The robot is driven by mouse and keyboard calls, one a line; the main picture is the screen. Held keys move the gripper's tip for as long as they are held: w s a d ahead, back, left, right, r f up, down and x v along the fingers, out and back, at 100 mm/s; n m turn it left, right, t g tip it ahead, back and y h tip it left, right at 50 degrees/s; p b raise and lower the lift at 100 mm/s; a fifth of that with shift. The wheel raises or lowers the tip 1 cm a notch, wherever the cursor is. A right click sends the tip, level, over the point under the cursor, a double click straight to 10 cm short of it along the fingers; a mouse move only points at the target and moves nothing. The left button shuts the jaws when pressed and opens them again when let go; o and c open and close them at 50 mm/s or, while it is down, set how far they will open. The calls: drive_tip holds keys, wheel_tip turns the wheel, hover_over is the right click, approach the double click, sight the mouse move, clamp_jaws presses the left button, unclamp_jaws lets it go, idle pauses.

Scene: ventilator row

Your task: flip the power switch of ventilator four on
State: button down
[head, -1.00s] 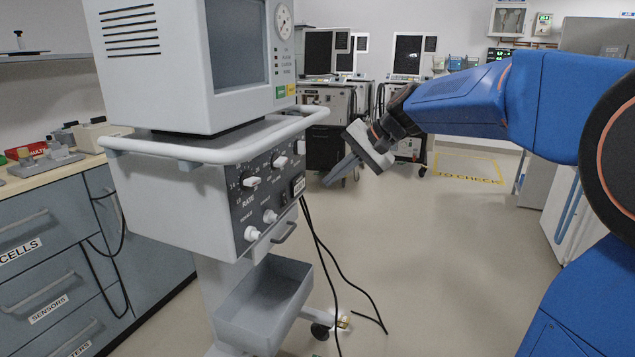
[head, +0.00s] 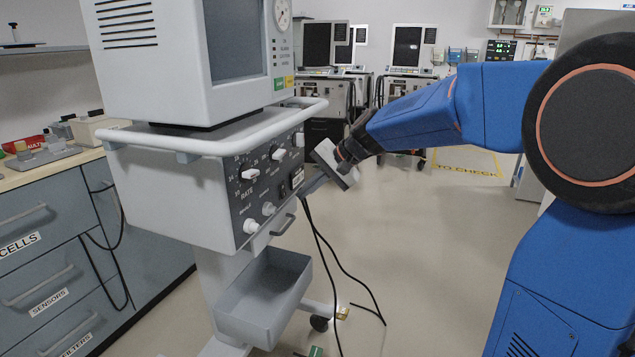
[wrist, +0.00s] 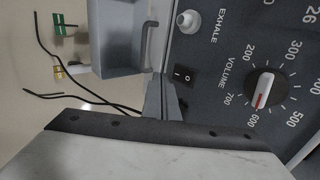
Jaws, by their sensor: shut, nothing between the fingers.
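The nearest ventilator (head: 175,195) stands at left in the head view, its dark knob panel facing my arm. I cannot read a ventilator number on it. A black rocker power switch (wrist: 184,76) with white "I" and "O" marks shows in the wrist view, between the EXHALE knob (wrist: 187,21) and the VOLUME dial (wrist: 260,90). I cannot tell which side is pressed. My gripper (wrist: 159,80) is shut and empty, its fingertips right beside the switch in the picture. Whether they touch it is unclear. In the head view my gripper (head: 306,190) is at the panel's right edge.
A white rail (head: 215,150) runs around the ventilator above the panel. A grey bin (head: 262,300) and hanging black cables (head: 318,245) are below. A drawer counter (head: 40,255) stands at left. More ventilators (head: 405,75) stand behind; the floor at right is open.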

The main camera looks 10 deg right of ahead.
sight(284, 193)
drive_tip(key=shift+w+a, duration=0.45)
drive_tip(key=shift+a, duration=0.3)
drive_tip(key=shift+w+a, duration=0.45)
drive_tip(key=shift+a, duration=0.25)
drive_tip(key=shift+w+a+f, duration=0.1)
drive_tip(key=shift+f, duration=0.05)
drive_tip(key=shift+r, duration=0.8)
